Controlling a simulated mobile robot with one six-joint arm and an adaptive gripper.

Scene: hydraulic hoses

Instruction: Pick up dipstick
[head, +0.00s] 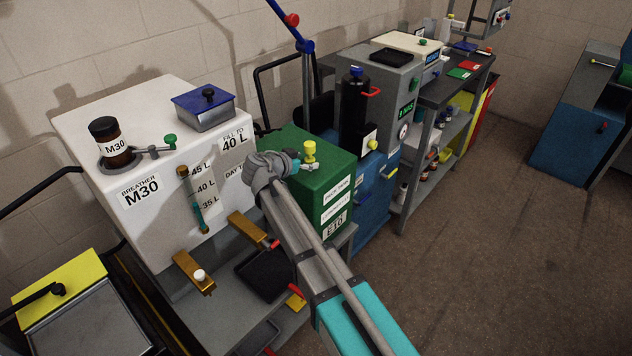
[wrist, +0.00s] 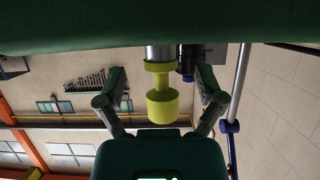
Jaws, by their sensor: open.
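The dipstick shows as a yellow handle (head: 309,152) standing upright on top of the green tank (head: 290,143). In the wrist view, the yellow handle (wrist: 162,100) has a round knob, a thinner neck and a collar, and it sits against a grey metal neck on the dark green surface. My gripper (head: 293,160) is beside the handle, just left of it in the head view. In the wrist view my gripper (wrist: 161,88) is open, with one finger on each side of the handle and visible gaps. The dipstick's lower part is hidden.
A white tank (head: 135,150) with a brown M30 bottle (head: 110,142) and a blue-lidded box (head: 203,108) stands left. A grey-and-blue machine (head: 385,95) with a black cylinder stands just behind the green tank. Open floor (head: 485,240) lies to the right.

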